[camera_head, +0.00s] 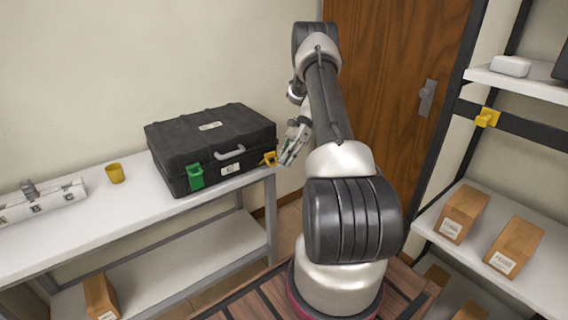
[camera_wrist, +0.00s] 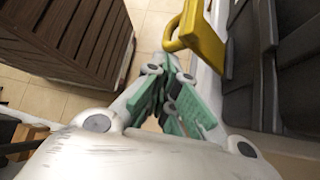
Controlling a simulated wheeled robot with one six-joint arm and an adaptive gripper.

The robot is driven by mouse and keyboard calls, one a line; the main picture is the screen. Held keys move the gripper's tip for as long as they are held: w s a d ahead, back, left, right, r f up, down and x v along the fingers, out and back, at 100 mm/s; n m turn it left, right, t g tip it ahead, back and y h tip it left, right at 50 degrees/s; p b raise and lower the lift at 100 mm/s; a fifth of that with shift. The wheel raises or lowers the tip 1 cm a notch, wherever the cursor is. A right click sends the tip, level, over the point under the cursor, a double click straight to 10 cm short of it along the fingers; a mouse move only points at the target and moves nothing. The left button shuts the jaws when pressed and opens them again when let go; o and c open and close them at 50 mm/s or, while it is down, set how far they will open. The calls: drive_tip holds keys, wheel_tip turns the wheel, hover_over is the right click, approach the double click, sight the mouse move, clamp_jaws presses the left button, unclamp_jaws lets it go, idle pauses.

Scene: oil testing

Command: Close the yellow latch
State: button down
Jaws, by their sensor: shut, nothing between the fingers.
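The yellow latch (camera_head: 269,159) is on the front of the black case (camera_head: 212,140), near its right end. In the wrist view the yellow latch (camera_wrist: 200,38) shows large at the top, sticking out from the dark case (camera_wrist: 290,60). My gripper (camera_head: 288,160) is just right of the latch in the head view. In the wrist view its fingers (camera_wrist: 172,75) are together, with nothing held, close below and left of the latch. I cannot tell whether they touch it. A green latch (camera_head: 195,177) lies flat against the case front at its left end.
The case stands on a white table (camera_head: 130,205), with a yellow cup (camera_head: 115,173) and a white rack (camera_head: 42,203) to its left. A shelf (camera_head: 530,85) with boxes stands at the right. A wooden door (camera_head: 395,80) is behind my arm.

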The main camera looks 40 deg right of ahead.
drive_tip(key=w+r, duration=0.1)
drive_tip(key=r, duration=0.2)
drive_tip(key=shift+w, duration=0.4)
drive_tip(key=shift+r, duration=0.75)
